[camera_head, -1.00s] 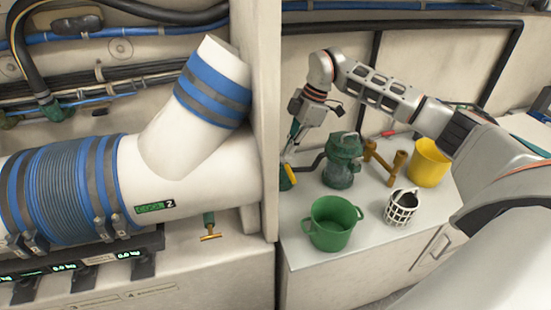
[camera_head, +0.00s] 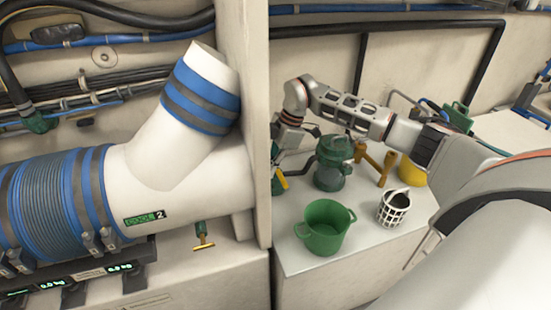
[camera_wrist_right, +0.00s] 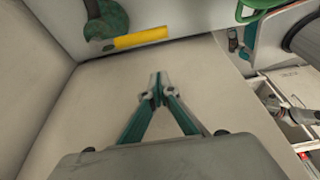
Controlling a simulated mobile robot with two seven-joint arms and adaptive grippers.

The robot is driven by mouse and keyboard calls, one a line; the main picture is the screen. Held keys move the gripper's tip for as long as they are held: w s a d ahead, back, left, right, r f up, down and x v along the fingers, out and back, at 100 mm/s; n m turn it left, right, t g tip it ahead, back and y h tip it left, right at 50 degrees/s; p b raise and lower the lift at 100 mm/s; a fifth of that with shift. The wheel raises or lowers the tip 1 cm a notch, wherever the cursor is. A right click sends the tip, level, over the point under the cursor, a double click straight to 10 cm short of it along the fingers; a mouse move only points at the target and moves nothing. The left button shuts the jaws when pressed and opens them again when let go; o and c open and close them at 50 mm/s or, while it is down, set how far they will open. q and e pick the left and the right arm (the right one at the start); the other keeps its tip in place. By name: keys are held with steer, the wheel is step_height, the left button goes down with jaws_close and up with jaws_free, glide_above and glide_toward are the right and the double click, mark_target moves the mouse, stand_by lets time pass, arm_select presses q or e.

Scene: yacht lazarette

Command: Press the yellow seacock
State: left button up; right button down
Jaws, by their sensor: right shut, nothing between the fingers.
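The yellow seacock shows a flat yellow handle (camera_head: 282,181) on a green body, beside the tall white partition at the back left of the counter. In the right wrist view its yellow handle (camera_wrist_right: 140,38) and rounded green body lie at the top, beyond the fingertips. My right gripper (camera_wrist_right: 157,90) is shut and empty, with a visible gap between its tips and the handle. In the head view the right gripper (camera_head: 276,160) is small, just above the yellow handle and partly cut off by the partition. My left gripper is not in view.
On the counter stand a green bucket (camera_head: 324,239), a white basket (camera_head: 392,210), a dark green pump-like unit (camera_head: 333,164), brown fittings (camera_head: 386,168) and a yellow bucket (camera_head: 411,176). Another small yellow-handled valve (camera_head: 203,246) hangs below the white pipe (camera_head: 190,180).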

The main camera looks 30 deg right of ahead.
mark_target(280, 177)
steer(key=shift+s+d+f+p, duration=0.15)
steer(key=shift+d+f, duration=0.55)
steer(key=shift+f, duration=0.2)
steer(key=shift+s+d+f+p, duration=0.15)
steer(key=shift+d+f, duration=0.55)
steer(key=shift+f, duration=0.2)
steer(key=shift+s+d, duration=0.1)
